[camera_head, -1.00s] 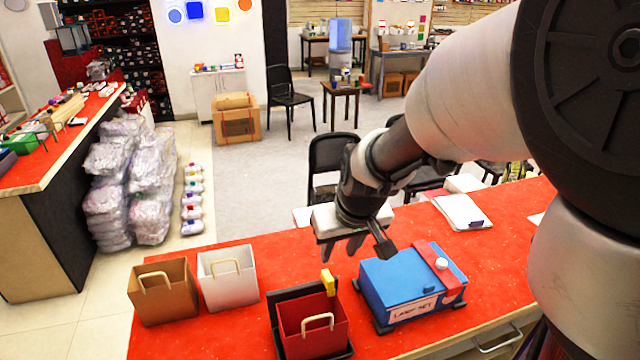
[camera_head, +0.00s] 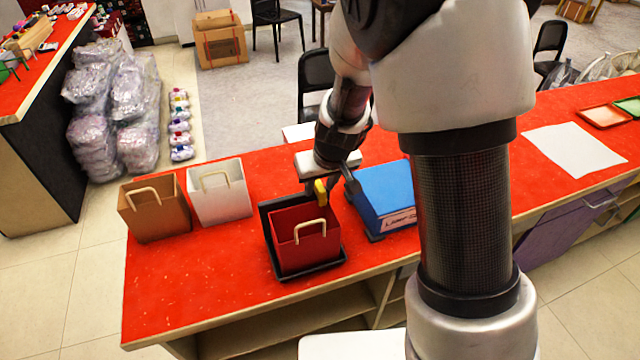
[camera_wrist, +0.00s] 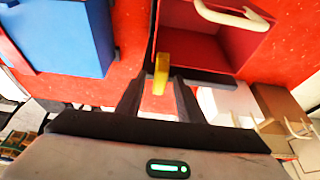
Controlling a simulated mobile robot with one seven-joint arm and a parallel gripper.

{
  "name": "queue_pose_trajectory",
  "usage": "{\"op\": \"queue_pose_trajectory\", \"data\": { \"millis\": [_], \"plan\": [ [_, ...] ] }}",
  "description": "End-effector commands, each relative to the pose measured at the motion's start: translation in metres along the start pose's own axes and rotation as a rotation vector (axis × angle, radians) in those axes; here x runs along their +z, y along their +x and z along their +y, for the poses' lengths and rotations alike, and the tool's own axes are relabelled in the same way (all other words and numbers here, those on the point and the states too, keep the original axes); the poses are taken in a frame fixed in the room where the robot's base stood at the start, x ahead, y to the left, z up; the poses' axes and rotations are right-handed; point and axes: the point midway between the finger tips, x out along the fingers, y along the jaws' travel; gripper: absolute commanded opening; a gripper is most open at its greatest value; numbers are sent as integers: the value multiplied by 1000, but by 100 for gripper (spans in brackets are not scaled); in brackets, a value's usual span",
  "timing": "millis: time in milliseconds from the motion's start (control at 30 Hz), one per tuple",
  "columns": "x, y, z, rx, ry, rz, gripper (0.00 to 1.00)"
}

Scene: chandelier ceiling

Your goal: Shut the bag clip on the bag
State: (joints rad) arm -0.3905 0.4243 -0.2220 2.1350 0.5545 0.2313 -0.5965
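The red bag (camera_head: 306,243) with a cream handle stands upright in a black tray (camera_head: 274,264) on the red counter. The yellow bag clip (camera_head: 320,190) stands at the bag's back right rim; I cannot tell how far its jaws are closed. My gripper (camera_head: 335,188) is at the clip, just behind the bag. In the wrist view the clip (camera_wrist: 161,74) lies between my two fingertips (camera_wrist: 159,86), with gaps showing beside it. The fingers are apart and not pressed on it. The bag (camera_wrist: 202,38) lies just beyond.
A blue box (camera_head: 384,192) stands close to the right of my gripper. A white bag (camera_head: 219,194) and a brown bag (camera_head: 155,212) stand to the left on the counter (camera_head: 190,285). The counter's front left is clear. Chairs stand behind the counter.

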Motion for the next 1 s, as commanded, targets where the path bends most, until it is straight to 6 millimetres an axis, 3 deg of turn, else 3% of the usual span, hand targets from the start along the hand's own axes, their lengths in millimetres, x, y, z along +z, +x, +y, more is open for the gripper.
{"op": "queue_pose_trajectory", "data": {
  "millis": [167,400,1000],
  "plan": [
    [0,0,0,0,0,0,34],
    [0,0,0,0,0,0,0],
    [10,12,1,0,3,167,0]
  ]
}}
